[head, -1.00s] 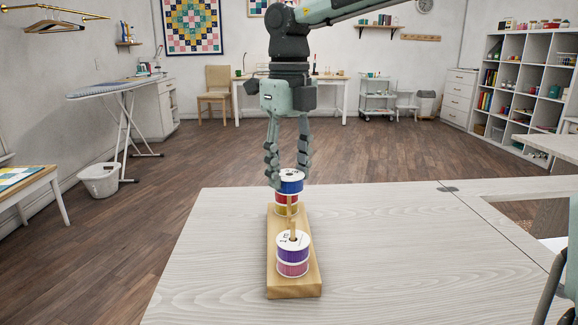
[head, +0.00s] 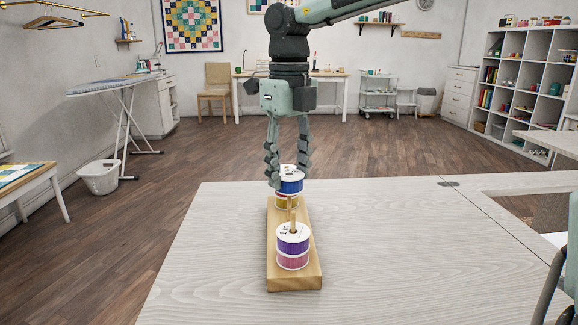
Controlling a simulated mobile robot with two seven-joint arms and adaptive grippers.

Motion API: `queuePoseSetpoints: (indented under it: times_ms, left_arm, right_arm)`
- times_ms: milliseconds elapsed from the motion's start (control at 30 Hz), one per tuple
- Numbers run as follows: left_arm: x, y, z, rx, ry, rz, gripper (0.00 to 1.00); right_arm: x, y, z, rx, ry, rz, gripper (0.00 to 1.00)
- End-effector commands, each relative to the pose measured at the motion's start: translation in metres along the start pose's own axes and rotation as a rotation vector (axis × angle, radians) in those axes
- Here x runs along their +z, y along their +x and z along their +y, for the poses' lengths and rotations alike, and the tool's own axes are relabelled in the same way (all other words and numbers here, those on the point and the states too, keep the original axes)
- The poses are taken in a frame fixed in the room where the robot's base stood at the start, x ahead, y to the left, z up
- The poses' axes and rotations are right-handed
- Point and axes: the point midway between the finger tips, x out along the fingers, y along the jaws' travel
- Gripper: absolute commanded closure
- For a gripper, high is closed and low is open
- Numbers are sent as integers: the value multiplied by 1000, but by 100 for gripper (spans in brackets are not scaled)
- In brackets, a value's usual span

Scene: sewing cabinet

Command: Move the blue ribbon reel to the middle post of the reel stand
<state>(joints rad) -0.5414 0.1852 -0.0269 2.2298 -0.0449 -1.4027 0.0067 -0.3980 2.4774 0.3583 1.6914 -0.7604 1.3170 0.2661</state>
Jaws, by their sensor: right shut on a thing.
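The blue ribbon reel (head: 291,187), with a white top, is between the fingers of my right gripper (head: 289,179), which is shut on it. The wooden reel stand (head: 295,283) runs away from me on the table. A purple reel (head: 293,243) sits above a pink reel (head: 293,262) on its near post. A thin post (head: 291,212) shows between the two stacks, just below the blue reel in the picture. I cannot tell whether the reel is around it.
The pale wood table (head: 400,250) is clear on both sides of the stand. An ironing board (head: 110,88) and a white basket (head: 98,178) are on the floor at left, well away.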

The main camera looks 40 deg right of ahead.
Motion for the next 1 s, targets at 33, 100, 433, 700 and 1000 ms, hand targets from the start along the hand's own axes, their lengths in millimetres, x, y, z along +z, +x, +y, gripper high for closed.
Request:
queuePoseSetpoints:
  times_ms: [33,100,433,700,1000]
  left_arm:
    - [1,2,0,0,0,0,31]
    - [1,3,1,0,0,0,31]
    - [2,9,2,0,0,0,31]
    - [3,11,2,0,0,0,31]
    - [3,11,2,0,0,0,31]
  right_arm:
    - [0,2,0,0,0,0,77]
    - [0,4,0,0,0,0,77]
    - [0,12,0,0,0,1,77]
    - [0,16,0,0,0,1,77]
    - [0,16,0,0,0,0,39]
